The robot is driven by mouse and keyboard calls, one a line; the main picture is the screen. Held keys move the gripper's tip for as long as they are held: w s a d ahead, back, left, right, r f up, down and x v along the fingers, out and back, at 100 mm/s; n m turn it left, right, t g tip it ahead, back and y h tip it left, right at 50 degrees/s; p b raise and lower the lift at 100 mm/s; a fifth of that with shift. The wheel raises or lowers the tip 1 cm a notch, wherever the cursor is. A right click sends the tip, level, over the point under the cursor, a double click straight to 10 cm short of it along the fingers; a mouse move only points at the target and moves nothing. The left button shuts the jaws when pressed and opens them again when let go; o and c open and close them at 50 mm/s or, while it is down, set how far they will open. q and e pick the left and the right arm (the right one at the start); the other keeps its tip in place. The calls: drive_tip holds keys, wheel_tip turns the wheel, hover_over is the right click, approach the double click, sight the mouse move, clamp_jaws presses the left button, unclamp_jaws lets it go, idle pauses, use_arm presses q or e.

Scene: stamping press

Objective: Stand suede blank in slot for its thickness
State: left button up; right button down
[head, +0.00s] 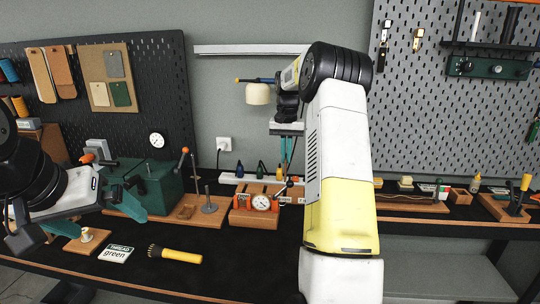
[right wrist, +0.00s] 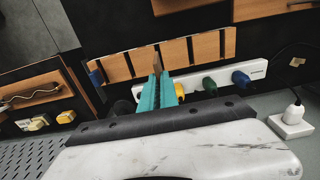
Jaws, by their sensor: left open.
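The suede blank (right wrist: 157,60) is a thin brown piece seen nearly edge-on in the right wrist view, at the tips of my right gripper (right wrist: 155,82). The teal fingers are closed on it and hide most of it. It is over the slotted wooden rack (right wrist: 205,48), near one of the dark slots; I cannot tell whether its lower edge is inside. In the head view my right gripper (head: 287,150) points down behind the rack's dial gauge (head: 262,202). My left gripper (head: 100,215) is open and empty at the left, its teal fingers wide apart.
A green press (head: 155,185) stands left of the rack, with a post base (head: 210,207) between. A yellow-handled brush (head: 175,254) and a thread card (head: 115,253) lie in front.

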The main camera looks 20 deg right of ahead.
drive_tip(key=shift+f, duration=2.1)
drive_tip(key=shift+f, duration=0.15)
drive_tip(key=shift+f, duration=1.9)
drive_tip(key=shift+f, duration=0.25)
drive_tip(key=c, duration=1.5)
unclamp_jaws()
drive_tip(key=shift+c, duration=0.2)
wheel_tip(320, 180, up, 8)
drive_tip(key=shift+f, duration=0.1)
